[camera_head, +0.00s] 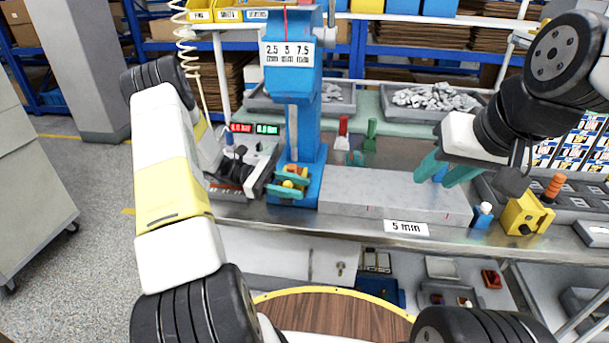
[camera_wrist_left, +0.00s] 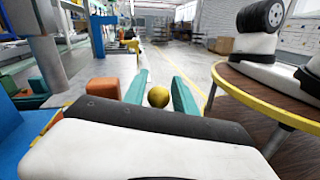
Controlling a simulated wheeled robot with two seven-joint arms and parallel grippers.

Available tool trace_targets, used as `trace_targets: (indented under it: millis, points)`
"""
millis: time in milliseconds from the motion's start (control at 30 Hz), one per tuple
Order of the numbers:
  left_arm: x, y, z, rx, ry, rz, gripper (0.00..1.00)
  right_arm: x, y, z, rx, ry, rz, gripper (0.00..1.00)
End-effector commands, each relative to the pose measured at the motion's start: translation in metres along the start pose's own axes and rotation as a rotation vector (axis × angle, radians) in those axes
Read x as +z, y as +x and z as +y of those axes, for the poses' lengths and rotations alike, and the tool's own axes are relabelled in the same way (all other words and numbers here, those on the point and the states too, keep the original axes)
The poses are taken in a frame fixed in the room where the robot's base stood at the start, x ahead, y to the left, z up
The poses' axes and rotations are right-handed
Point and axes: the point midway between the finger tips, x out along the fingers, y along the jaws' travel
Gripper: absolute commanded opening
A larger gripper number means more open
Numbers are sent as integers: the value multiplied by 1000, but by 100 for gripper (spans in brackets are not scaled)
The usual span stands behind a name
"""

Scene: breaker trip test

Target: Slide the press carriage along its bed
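The blue press (camera_head: 305,130) stands upright at the left part of the bench, on a blue base beside a long pale grey bed (camera_head: 390,192). A yellow knob (camera_head: 291,184) is low on the press's front. My left gripper (camera_head: 287,184) has its teal fingers on either side of this knob. In the left wrist view, the yellow knob (camera_wrist_left: 158,97) sits between the fingers, with small gaps showing, so the gripper looks open. My right gripper (camera_head: 448,172) is above the bed's right part, its fingers spread and nothing visible between them. Which press part is the carriage is unclear.
A "5 mm" label (camera_head: 406,227) is on the bench's front edge. A yellow block (camera_head: 525,214) stands right of the bed. Red (camera_head: 342,134) and green (camera_head: 370,136) upright pieces stand behind it. Trays of grey parts (camera_head: 435,98) are at the back. A round wooden table (camera_head: 330,313) is in front.

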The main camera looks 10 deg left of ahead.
Motion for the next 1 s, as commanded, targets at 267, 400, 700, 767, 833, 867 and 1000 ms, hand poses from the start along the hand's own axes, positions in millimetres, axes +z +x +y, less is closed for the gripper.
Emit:
trace_targets:
  millis: [267,400,700,767,833,867,1000]
  points:
    - [-1,-21,0,2,1,1,34,0,0,0,0,0,0,36]
    - [-1,-46,0,2,1,1,34,0,0,0,0,0,0,36]
    - [0,-78,0,1,0,1,34,0,0,0,0,0,0,36]
    - [0,-79,0,1,0,0,34,0,0,0,0,0,0,36]
    - [0,-79,0,1,0,0,34,0,0,0,0,0,0,36]
    - [0,-79,0,1,0,0,34,0,0,0,0,0,0,36]
    - [0,-79,0,0,0,1,34,0,0,0,0,0,0,36]
